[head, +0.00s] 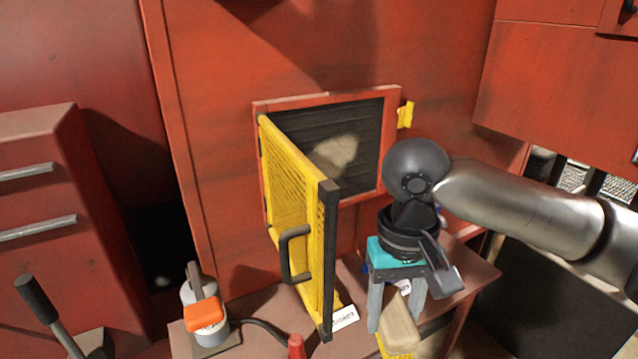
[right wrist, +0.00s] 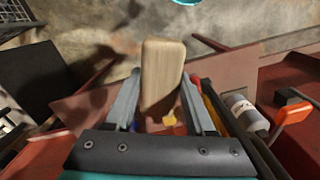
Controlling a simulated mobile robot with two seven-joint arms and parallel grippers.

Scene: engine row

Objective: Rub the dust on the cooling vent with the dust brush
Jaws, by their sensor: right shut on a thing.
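The cooling vent (head: 362,125) is a dark slatted recess in the red wall, in the middle of the head view. A pale beige dust patch (head: 335,152) lies on its slats. The vent's yellow door (head: 295,200) with a dark handle stands swung open in front of its left part. My right gripper (head: 396,318) points down, below and to the right of the vent. It is shut on the dust brush (head: 400,337), which has a wooden body and yellow bristles. The brush body also shows between the fingers in the right wrist view (right wrist: 162,75). My left gripper is not in view.
A reddish table (head: 255,343) stands below the vent. It holds a bottle with an orange top (head: 205,312), a red object (head: 297,347) and a white label (head: 344,317). A red drawer cabinet (head: 40,190) is at the left. The open door's edge is close to my right gripper.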

